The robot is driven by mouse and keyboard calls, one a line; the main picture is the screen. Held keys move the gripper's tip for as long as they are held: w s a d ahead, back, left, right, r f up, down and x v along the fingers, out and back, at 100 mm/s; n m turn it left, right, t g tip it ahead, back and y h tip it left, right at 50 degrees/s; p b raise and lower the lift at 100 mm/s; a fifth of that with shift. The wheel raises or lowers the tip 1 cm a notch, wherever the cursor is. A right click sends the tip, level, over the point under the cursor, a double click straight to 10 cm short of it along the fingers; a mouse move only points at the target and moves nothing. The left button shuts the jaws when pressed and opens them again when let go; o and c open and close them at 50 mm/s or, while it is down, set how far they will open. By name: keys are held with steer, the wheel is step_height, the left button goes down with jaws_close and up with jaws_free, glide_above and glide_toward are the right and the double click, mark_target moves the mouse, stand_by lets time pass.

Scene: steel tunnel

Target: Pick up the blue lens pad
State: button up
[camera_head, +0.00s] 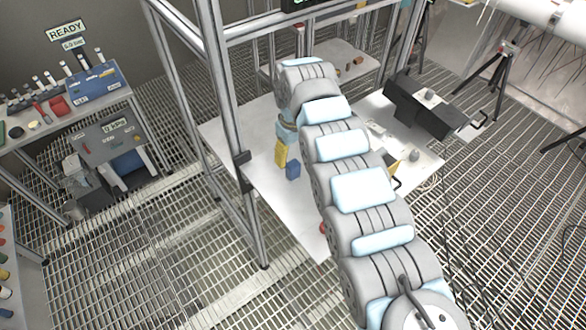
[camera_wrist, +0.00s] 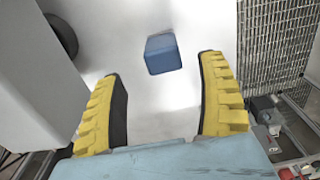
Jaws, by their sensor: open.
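The blue lens pad (camera_wrist: 163,54) is a small blue block on the white table. In the wrist view it lies ahead of my gripper (camera_wrist: 160,85), roughly between the lines of the two yellow fingers and apart from both. The fingers stand wide apart with nothing between them. In the head view the blue pad (camera_head: 293,170) stands on the table just right of my yellow fingers (camera_head: 281,153). The far finger is partly hidden in that view.
The white table (camera_head: 232,128) has bare room around the pad. A metal frame post (camera_head: 238,150) rises at its left edge. A black box device (camera_head: 428,108) stands at the right.

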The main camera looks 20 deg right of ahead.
mark_target(293, 163)
steer(key=shift+f, duration=0.85)
steer(key=f, duration=0.1)
steer(key=f+p, duration=0.1)
steer(key=f, duration=0.2)
steer(key=shift+s+a+f, duration=0.15)
steer(key=shift+a+f, duration=0.1)
steer(key=shift+f, duration=0.35)
steer(key=c, duration=1.3)
